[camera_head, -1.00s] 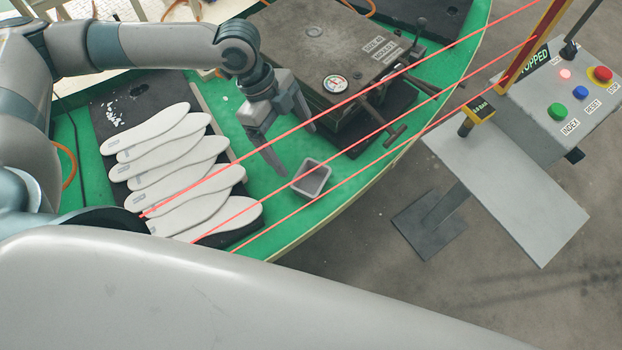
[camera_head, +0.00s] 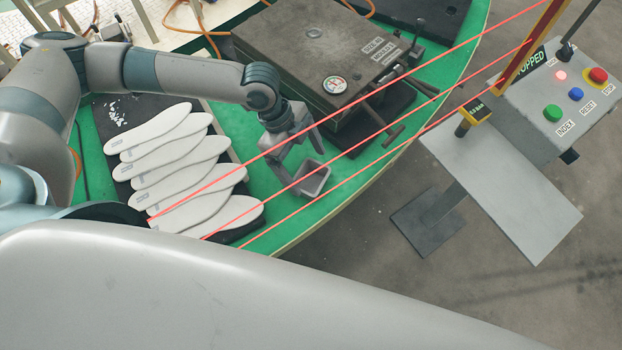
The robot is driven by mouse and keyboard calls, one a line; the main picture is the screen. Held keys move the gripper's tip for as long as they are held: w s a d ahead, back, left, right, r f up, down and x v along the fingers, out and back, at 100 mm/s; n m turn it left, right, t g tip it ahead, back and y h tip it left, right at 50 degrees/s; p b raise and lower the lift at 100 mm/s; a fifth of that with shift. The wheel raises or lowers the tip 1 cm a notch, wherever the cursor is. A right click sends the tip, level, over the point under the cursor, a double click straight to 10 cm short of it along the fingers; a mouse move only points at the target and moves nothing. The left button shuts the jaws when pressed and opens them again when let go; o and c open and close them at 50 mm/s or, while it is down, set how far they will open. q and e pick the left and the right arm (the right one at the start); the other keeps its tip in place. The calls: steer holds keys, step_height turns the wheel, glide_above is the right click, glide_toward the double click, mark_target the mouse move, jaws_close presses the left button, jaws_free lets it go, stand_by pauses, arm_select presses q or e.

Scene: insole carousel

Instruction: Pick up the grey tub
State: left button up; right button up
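The small grey tub (camera_head: 317,183) sits on the green table top, near its curved front edge, and looks empty. My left gripper (camera_head: 306,167) is just above and behind the tub with its two fingers spread apart. One finger comes down close to the tub's left rim; I cannot tell whether it touches. The other finger is off behind the tub. My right gripper is not in view.
Red beams (camera_head: 390,128) cross the view in front of the tub. White insoles (camera_head: 180,160) lie on a black mat at left. A dark press (camera_head: 300,45) with lever handles stands behind. A control console (camera_head: 545,110) is at right.

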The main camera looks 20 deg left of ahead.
mark_target(317, 187)
arm_select(q)
steer(key=p+x, duration=0.1)
steer(key=x, duration=0.2)
steer(key=shift+s, duration=0.2)
steer(key=shift+p+x, duration=0.3)
steer(key=shift+x, duration=0.45)
steer(key=shift+c, duration=0.3)
steer(key=c, duration=1.1)
